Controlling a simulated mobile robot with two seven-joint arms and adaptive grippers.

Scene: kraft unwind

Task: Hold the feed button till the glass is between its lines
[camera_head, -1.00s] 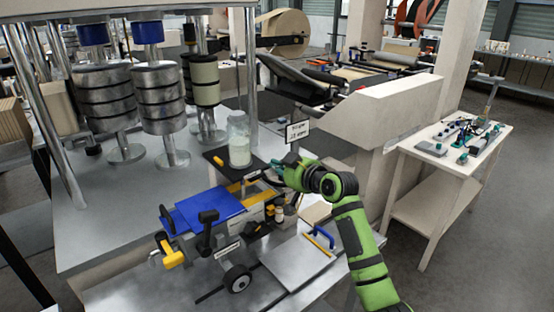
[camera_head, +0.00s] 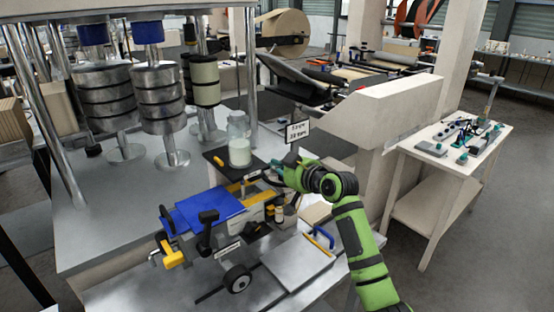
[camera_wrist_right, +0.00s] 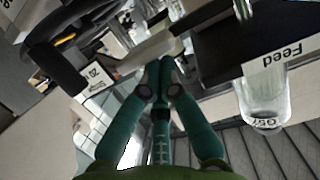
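The glass (camera_head: 239,152) stands upright on a dark plate (camera_head: 216,160) in the head view, with pale content in its lower part. It shows upside down in the wrist view (camera_wrist_right: 265,105), beside a white label reading "Feed" (camera_wrist_right: 278,62). Its lines are too small to make out. My right gripper (camera_head: 284,170) is just right of the plate. In the wrist view its teal fingers (camera_wrist_right: 164,66) are together with nothing seen between them. The feed button is not clearly visible; I cannot tell whether the fingertips touch it. My left gripper is out of view.
A small sign with two lines of text (camera_head: 298,131) stands behind the gripper. A blue plate (camera_head: 208,208) and a metal plate with a blue handle (camera_head: 298,262) are in front. Metal weight stacks (camera_head: 160,97) stand left. A side table (camera_head: 440,170) is at right.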

